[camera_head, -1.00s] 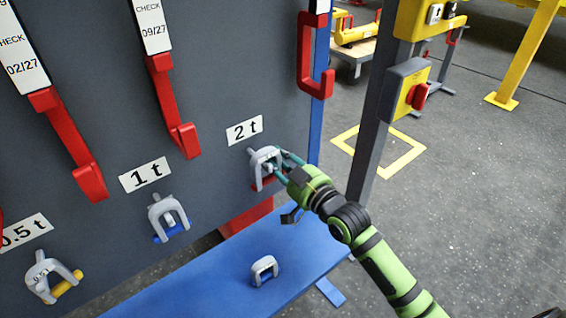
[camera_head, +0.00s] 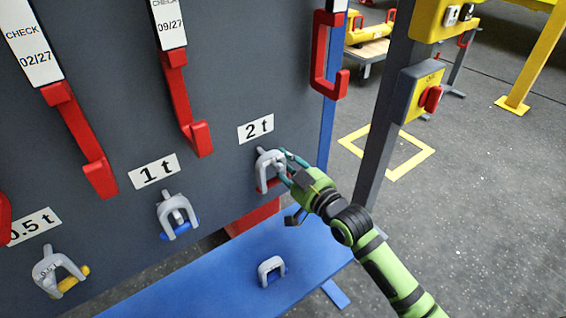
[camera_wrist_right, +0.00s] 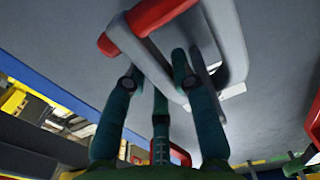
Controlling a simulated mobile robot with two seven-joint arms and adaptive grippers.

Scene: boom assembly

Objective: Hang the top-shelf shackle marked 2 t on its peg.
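A grey shackle with a red pin (camera_head: 270,158) is at the peg (camera_head: 262,150) under the 2 t label (camera_head: 256,129) on the dark panel. The peg end shows just above its bow; whether the peg bears it cannot be told. Its marking is not readable. My right gripper (camera_head: 286,166) has its teal fingers on either side of one shackle leg. The right wrist view shows the grey bow (camera_wrist_right: 235,50) and red pin (camera_wrist_right: 160,14) close ahead of the fingers. My left gripper is not in view.
Shackles hang under the 1 t (camera_head: 176,208) and 0.5 t (camera_head: 52,263) labels. Another grey shackle (camera_head: 270,268) stands on the blue shelf (camera_head: 225,280) below. Red hooks (camera_head: 190,125) stick out above. A grey post with a switch box (camera_head: 415,90) stands right of my arm.

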